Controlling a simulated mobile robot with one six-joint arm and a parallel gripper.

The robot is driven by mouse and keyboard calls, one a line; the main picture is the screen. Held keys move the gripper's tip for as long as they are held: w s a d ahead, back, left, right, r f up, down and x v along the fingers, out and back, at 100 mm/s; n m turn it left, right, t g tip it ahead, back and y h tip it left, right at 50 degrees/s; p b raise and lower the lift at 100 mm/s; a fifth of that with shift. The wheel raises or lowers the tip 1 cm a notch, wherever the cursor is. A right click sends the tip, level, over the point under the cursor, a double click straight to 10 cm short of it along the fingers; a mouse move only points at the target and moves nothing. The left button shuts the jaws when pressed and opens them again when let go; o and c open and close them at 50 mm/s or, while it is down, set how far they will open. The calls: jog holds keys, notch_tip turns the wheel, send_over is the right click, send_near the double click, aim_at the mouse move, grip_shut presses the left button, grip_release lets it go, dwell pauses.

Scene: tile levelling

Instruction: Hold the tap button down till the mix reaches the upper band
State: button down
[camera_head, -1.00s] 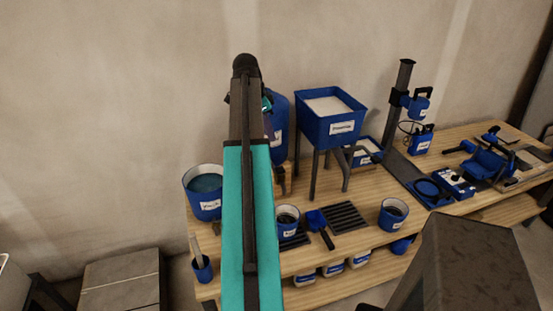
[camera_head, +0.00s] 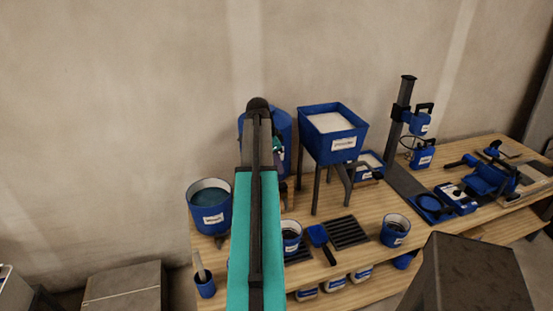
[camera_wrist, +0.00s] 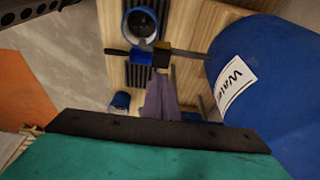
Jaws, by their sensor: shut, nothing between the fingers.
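A blue water tank (camera_head: 286,128) stands at the back of the bench, partly behind my arm. Its "Water" label shows in the wrist view (camera_wrist: 238,82). There a dark pipe (camera_wrist: 190,52) runs from it to a small tap block (camera_wrist: 161,56); the button cannot be made out. A blue bucket (camera_head: 291,232) with a dark inside stands in front; it also shows near the tap in the wrist view (camera_wrist: 140,22). Its bands and level are not readable. My gripper (camera_wrist: 162,82) is shut and empty, its tips close to the tap block; contact cannot be told.
A blue scoop (camera_head: 318,236) and a dark grate (camera_head: 346,232) lie beside the bucket. A blue hopper (camera_head: 333,133) on legs stands to the right. Another bucket (camera_head: 209,208) stands left and one (camera_head: 395,230) right. Tools crowd the bench's right end.

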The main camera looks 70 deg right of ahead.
aim_at(281, 186)
jog(key=shift+x, duration=0.95)
jog(key=shift+f+p, duration=0.95)
jog(key=shift+f, duration=1)
jog(key=shift+f+b, duration=0.75)
jog(key=shift+f, duration=0.2)
jog(key=shift+a, duration=0.1)
jog(key=shift+s+a+f, duration=0.1)
jog(key=shift+s+f, duration=0.05)
